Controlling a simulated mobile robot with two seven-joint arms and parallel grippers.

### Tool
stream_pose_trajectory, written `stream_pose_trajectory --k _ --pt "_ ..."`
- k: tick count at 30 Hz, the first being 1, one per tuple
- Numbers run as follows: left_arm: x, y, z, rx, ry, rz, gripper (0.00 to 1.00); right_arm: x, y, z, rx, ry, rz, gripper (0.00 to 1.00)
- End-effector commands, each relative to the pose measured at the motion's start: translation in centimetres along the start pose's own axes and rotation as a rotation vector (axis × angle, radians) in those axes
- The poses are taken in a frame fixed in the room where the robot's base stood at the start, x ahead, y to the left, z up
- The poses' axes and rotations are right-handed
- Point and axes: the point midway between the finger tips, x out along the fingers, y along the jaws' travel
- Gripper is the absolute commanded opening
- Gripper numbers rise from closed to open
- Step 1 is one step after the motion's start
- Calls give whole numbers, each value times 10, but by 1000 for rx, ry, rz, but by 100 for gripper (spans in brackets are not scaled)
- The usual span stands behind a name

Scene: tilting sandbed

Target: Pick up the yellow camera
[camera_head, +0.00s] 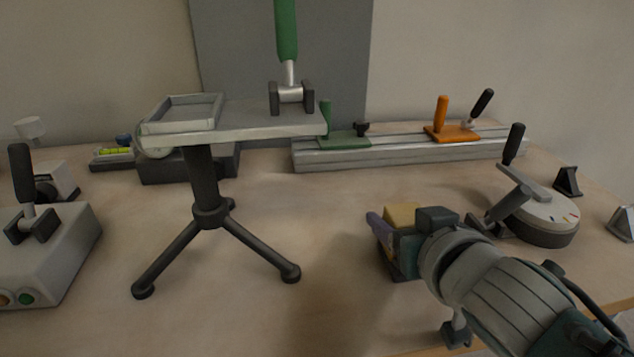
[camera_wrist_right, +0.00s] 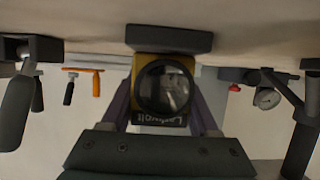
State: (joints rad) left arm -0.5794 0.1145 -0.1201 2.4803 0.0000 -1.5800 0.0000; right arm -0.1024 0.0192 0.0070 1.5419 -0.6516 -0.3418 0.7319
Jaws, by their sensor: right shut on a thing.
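The yellow camera (camera_head: 402,214) is on the right half of the workbench in the head view, partly hidden by my right gripper (camera_head: 392,232). In the right wrist view the yellow camera (camera_wrist_right: 194,66) shows upside down, with a round dark lens facing me and a dark block at its foot. The purple fingers of my right gripper (camera_wrist_right: 163,108) are on both sides of it, shut on it. The dark block appears at or close to the bench surface; I cannot tell whether it touches. My left gripper is not in view.
A tilting table on a dark tripod (camera_head: 209,212) stands left of the camera. A round dial device (camera_head: 545,220) with a black handle is to the right. A rail (camera_head: 400,152) with green and orange sliders lies behind. A grey control box (camera_head: 45,255) is far left.

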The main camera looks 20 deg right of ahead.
Motion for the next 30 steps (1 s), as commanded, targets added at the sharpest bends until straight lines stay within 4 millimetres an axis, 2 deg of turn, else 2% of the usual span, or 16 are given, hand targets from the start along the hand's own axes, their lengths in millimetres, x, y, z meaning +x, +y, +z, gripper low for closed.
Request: stream_pose_trajectory --k 1,6,22,26,30 --pt "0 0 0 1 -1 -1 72 0 0 0 0 0 0 18" --pt "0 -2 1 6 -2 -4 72 0 0 0 0 0 -1 0" --pt "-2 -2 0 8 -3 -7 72 -1 0 -4 0 4 -1 0" --pt "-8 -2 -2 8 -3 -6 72 -5 0 -15 -2 6 0 0" --pt "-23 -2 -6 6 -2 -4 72 -15 0 -38 -1 7 -2 0"
